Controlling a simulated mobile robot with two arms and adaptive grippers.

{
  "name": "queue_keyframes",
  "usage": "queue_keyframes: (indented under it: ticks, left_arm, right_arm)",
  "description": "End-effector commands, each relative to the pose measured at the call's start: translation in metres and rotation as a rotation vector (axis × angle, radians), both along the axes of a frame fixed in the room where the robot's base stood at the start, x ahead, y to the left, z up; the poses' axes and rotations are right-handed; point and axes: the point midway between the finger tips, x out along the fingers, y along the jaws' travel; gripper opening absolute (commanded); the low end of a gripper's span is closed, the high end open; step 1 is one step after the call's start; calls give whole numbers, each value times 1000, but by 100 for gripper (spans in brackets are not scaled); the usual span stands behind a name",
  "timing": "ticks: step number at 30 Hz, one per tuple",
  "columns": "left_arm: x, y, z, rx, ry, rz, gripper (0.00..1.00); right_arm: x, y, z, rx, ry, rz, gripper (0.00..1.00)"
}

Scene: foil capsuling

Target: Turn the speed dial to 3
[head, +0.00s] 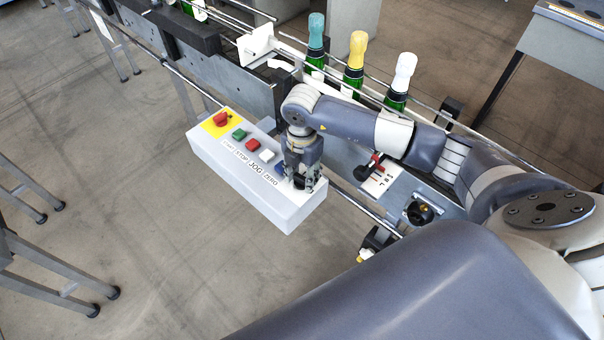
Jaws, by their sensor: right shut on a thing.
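The white control box (287,212) hangs in front of the conveyor, left of centre in the head view. Its top carries a red emergency knob (221,119) on a yellow plate, then a green button (239,134), a red button (252,145) and a white button (267,156). My right gripper (304,184) points down at the box's right end and is shut on the speed dial there. The fingers hide the dial and its numbers, so its setting cannot be read. My left gripper is not in view.
Bottles with teal (316,32), yellow (357,48) and white (404,70) capsules stand on the conveyor behind my right arm. A black knob (420,212) and a small scale plate (378,182) are right of the box.

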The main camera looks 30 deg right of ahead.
Motion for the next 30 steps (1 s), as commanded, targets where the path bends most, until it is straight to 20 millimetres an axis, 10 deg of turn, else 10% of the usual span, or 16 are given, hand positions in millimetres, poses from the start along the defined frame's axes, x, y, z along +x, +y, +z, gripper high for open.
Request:
queue_keyframes:
  ticks: [26,27,30]
  left_arm:
    - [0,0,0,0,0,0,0]
    - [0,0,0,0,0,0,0]
    - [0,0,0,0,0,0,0]
  right_arm:
    - [1,-1,1,-1,-3,-162,16]
    - [1,-1,1,0,-4,-162,44]
    - [1,0,1,-1,-3,-161,60]
